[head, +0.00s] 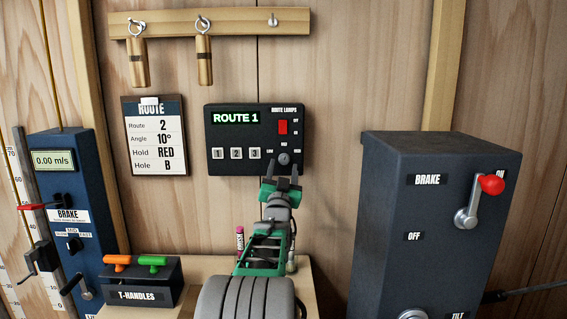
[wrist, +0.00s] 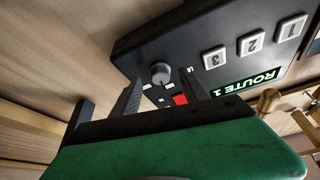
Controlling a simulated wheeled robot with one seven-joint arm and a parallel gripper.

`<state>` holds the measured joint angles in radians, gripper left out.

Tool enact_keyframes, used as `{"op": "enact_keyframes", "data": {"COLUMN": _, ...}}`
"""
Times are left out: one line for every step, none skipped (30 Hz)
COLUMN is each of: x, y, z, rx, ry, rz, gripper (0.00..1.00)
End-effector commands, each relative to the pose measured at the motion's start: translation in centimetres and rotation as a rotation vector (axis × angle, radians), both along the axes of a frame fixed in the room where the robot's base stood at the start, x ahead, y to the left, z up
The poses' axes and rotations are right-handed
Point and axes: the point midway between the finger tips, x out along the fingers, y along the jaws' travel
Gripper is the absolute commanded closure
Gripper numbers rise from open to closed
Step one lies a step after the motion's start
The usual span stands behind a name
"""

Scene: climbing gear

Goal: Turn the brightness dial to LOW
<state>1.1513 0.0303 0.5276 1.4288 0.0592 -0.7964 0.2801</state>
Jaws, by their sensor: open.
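The dark control panel (head: 225,168) on the wooden wall has a "ROUTE LAMPS" section. The brightness dial (head: 284,158) is a small round grey knob at its lower right, with a "LOW" label to its upper left. The dial's setting is too small to read. My gripper (head: 283,168) is open, its two fingers pointing up at the dial from just below. In the wrist view the dial (wrist: 161,74) shows between and beyond the two fingers. Nothing is held. I cannot tell whether a finger touches the dial.
A red switch (head: 283,127) sits just above the dial. White buttons (head: 237,153) and a lit "ROUTE 1" display (head: 235,118) are to its left. A T-handle holder (head: 140,282) stands lower left. A large brake box (head: 400,200) stands at right.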

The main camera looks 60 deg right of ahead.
Motion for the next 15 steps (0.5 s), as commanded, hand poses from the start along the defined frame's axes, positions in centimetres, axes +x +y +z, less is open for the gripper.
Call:
{"op": "enact_keyframes", "data": {"x": 0.22, "y": -0.62, "z": 0.48, "rx": -0.001, "ry": 0.000, "rz": 0.000, "gripper": 0.47}}
{"op": "enact_keyframes", "data": {"x": 0.34, "y": -0.90, "z": 0.54, "rx": 0.000, "ry": 0.001, "rz": 0.000, "gripper": 0.47}}
{"op": "enact_keyframes", "data": {"x": 0.44, "y": -1.17, "z": 0.67, "rx": -0.001, "ry": 0.000, "rz": -0.001, "gripper": 0.47}}
{"op": "enact_keyframes", "data": {"x": 0.49, "y": -1.31, "z": 0.71, "rx": -0.001, "ry": 0.000, "rz": -0.001, "gripper": 0.47}}
{"op": "enact_keyframes", "data": {"x": 0.53, "y": -1.40, "z": 0.69, "rx": 0.000, "ry": 0.001, "rz": 0.000, "gripper": 0.47}}
{"op": "enact_keyframes", "data": {"x": 0.55, "y": -1.47, "z": 0.66, "rx": 0.000, "ry": 0.001, "rz": 0.000, "gripper": 0.47}}
{"op": "enact_keyframes", "data": {"x": 0.56, "y": -1.48, "z": 0.64, "rx": 0.000, "ry": 0.001, "rz": 0.000, "gripper": 0.47}}
{"op": "enact_keyframes", "data": {"x": 0.56, "y": -1.48, "z": 0.63, "rx": 0.000, "ry": 0.001, "rz": 0.000, "gripper": 0.47}}
{"op": "enact_keyframes", "data": {"x": 0.55, "y": -1.46, "z": 0.62, "rx": 0.000, "ry": 0.001, "rz": 0.000, "gripper": 0.47}}
{"op": "enact_keyframes", "data": {"x": 0.55, "y": -1.46, "z": 0.63, "rx": 0.000, "ry": 0.001, "rz": 0.000, "gripper": 0.47}}
{"op": "enact_keyframes", "data": {"x": 0.55, "y": -1.46, "z": 0.63, "rx": 0.000, "ry": 0.001, "rz": 0.000, "gripper": 0.47}}
{"op": "enact_keyframes", "data": {"x": 0.54, "y": -1.45, "z": 0.63, "rx": 0.000, "ry": 0.001, "rz": 0.000, "gripper": 0.50}}
{"op": "enact_keyframes", "data": {"x": 0.54, "y": -1.45, "z": 0.63, "rx": 0.000, "ry": 0.001, "rz": 0.000, "gripper": 0.52}}
{"op": "enact_keyframes", "data": {"x": 0.55, "y": -1.44, "z": 0.64, "rx": 0.000, "ry": 0.001, "rz": 0.000, "gripper": 0.55}}
{"op": "enact_keyframes", "data": {"x": 0.55, "y": -1.44, "z": 0.64, "rx": 0.000, "ry": 0.001, "rz": 0.000, "gripper": 0.58}}
